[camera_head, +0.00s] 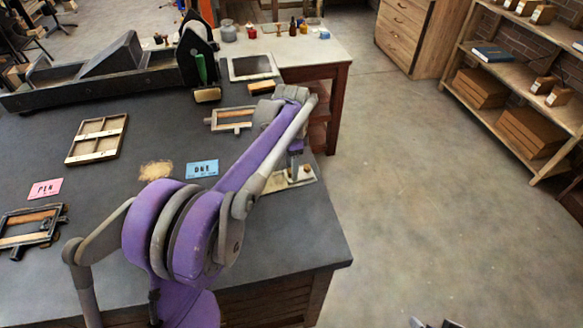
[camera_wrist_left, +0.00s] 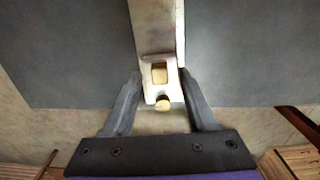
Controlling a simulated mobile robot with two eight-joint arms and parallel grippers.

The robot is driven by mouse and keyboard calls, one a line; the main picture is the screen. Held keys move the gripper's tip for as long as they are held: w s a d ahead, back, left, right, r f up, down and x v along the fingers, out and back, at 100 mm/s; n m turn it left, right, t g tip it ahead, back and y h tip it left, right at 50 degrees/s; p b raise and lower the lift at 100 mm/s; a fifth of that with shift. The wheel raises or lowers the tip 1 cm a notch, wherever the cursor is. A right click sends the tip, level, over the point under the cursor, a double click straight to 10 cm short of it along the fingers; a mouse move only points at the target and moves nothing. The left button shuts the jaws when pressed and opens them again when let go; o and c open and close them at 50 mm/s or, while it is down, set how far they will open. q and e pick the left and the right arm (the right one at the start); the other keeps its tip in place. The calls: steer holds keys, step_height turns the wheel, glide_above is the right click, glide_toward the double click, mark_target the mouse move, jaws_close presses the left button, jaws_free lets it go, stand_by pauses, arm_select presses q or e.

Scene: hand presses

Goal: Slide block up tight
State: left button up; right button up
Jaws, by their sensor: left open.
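A pale metal tray (camera_head: 275,184) lies near the right edge of the dark bench, partly hidden by my left arm. In the wrist view, the pale tray (camera_wrist_left: 155,28) runs away from me, and a pale sliding block (camera_wrist_left: 148,88) with a square opening and a small brass knob (camera_wrist_left: 163,103) sits at its near end. My left gripper (camera_head: 295,172) is low over the tray. In the wrist view, its fingers (camera_wrist_left: 160,76) are open on either side of the block; whether they touch it is unclear. Dark parts at the head view's bottom edge may be my right gripper (camera_head: 435,323).
A blue card (camera_head: 202,169), a pink card (camera_head: 45,188), a wooden case (camera_head: 97,139) and metal frames (camera_head: 32,228) lie on the bench. The floor at right is clear up to the shelves (camera_head: 525,90).

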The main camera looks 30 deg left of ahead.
arm_select(q)
steer(key=shift+f, duration=0.4)
jaws_close()
stand_by(1.2)
